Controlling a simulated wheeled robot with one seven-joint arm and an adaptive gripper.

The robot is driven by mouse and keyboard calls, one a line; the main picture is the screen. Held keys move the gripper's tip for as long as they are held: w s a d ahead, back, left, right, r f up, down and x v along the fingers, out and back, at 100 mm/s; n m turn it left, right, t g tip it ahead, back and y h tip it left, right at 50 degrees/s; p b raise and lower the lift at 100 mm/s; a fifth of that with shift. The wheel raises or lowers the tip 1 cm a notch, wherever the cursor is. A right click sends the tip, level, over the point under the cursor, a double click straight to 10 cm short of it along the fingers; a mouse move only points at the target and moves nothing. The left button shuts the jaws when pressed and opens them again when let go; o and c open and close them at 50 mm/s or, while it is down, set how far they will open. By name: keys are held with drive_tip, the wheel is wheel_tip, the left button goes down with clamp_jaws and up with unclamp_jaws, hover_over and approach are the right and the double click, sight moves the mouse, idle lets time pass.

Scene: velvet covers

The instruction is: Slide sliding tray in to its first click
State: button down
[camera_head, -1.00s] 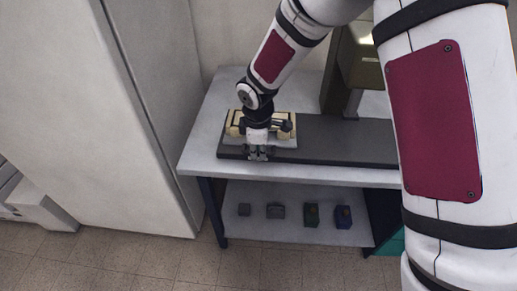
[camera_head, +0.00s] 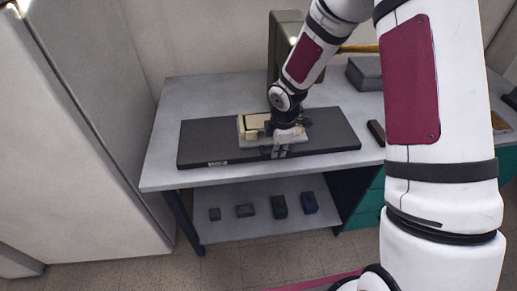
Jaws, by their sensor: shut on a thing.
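The sliding tray (camera_head: 258,141) is a light grey plate with a cream block on it. It sits on a long dark base (camera_head: 207,143) on the table, around the middle of the base's length. My gripper (camera_head: 277,154) points down at the tray's front edge and is shut on the tray there. My wrist and fingers hide the tray's front right part, so the exact grip is not clear. Bare dark base shows on both sides of the tray.
The grey table (camera_head: 165,118) has a tall olive-grey column (camera_head: 283,45) behind the base. A dark box (camera_head: 366,73) and a small dark block (camera_head: 376,132) lie to the right. Several small blocks stand on the lower shelf (camera_head: 235,226). A tall white cabinet (camera_head: 80,150) is at left.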

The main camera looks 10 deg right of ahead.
drive_tip(key=shift+d, duration=1.55)
drive_tip(key=c, duration=1.7)
unclamp_jaws()
drive_tip(key=shift+o, duration=0.2)
drive_tip(key=shift+r, duration=0.15)
wheel_tip(320, 180, up, 12)
drive_tip(key=s, duration=0.2)
drive_tip(key=shift+s+f, duration=0.15)
drive_tip(key=shift+f, duration=0.05)
